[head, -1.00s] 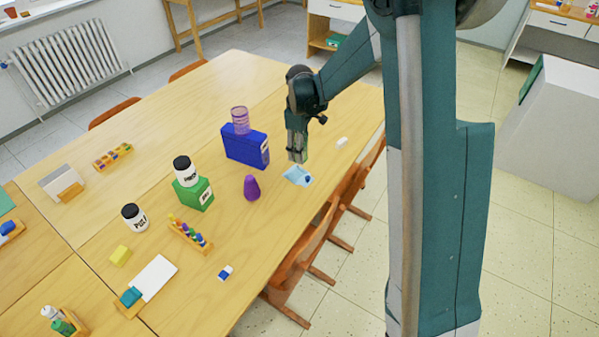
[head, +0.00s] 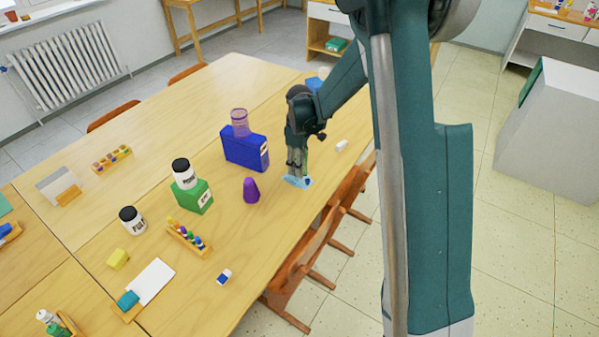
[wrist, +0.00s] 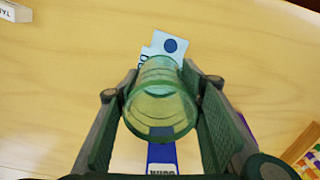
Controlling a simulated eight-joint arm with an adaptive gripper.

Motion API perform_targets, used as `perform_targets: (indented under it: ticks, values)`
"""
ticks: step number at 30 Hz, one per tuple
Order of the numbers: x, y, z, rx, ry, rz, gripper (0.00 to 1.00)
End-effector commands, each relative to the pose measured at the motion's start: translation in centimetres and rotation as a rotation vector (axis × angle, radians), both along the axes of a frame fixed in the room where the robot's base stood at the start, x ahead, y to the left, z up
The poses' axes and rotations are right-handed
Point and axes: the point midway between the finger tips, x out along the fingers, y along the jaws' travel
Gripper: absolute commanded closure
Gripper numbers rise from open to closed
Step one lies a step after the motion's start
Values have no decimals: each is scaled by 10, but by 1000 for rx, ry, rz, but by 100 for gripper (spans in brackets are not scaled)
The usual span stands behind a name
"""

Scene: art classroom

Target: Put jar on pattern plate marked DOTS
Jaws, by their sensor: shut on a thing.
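My gripper (head: 297,168) is shut on a clear greenish jar (wrist: 160,105), which fills the middle of the wrist view between the two fingers. In the head view my gripper is low over a light blue pattern plate (head: 297,183) near the table's right edge. The wrist view shows the plate (wrist: 184,42) just beyond the jar, with a dark blue dot and part of a label. The jar hides the rest of the plate and most of the label. I cannot tell whether the jar touches the plate.
A blue box (head: 240,149) bears a purple see-through jar (head: 239,122). A green box (head: 193,197) bears a white jar (head: 184,174). Chairs (head: 310,245) line the edge.

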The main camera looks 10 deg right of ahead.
Motion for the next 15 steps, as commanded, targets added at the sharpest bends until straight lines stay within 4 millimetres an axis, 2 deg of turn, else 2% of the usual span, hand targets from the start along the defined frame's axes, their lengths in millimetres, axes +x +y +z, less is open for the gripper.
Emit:
perform_targets:
  ticks: [5, 15]
  values:
    - [0, 0, -7, 0, 0, 0, 74]
    - [0, 0, -37, 0, 0, 0, 74]
